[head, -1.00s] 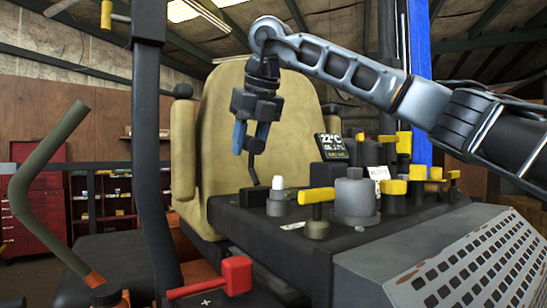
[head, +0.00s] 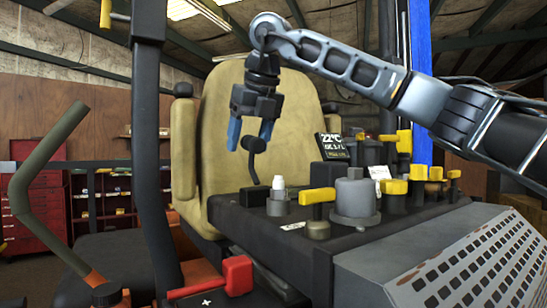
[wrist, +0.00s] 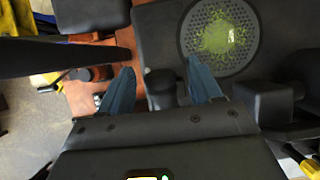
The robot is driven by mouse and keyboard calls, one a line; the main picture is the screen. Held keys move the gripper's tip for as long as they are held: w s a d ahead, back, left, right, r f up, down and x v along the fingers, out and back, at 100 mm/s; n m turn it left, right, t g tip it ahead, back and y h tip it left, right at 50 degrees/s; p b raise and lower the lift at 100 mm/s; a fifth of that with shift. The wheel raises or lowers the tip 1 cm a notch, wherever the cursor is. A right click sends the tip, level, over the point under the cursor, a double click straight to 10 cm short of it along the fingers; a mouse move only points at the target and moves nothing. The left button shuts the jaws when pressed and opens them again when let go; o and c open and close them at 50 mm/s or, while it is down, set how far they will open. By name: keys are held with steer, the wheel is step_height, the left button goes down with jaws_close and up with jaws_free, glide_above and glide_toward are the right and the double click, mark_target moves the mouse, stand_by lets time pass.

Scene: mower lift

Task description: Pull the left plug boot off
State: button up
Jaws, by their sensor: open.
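A black plug boot (head: 255,146) sits on the upper end of a thin, curved black lead, raised above the dark engine deck. In the head view a white-tipped plug (head: 278,184) stands bare on the deck below and to the right of the boot. My gripper (head: 250,143) points down from above, its blue fingers open. The boot is near the fingertips, between them in this view. In the wrist view a black round-ended piece, apparently the boot (wrist: 161,87), lies between the spread fingers of my gripper (wrist: 160,76), with visible gaps on both sides.
A yellow-handled valve (head: 317,197), a grey canister (head: 355,200) and several yellow knobs crowd the deck on the right. The tan seat (head: 222,150) is behind my gripper. A dark upright post (head: 146,130) stands on the left. The wrist view shows a round grass-flecked screen (wrist: 219,36).

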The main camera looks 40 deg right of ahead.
step_height(320, 180, up, 4)
steer(key=shift+r+p, duration=0.1)
steer(key=shift+p, duration=0.9)
steer(key=shift+r, duration=1.1)
steer(key=shift+r, duration=1.5)
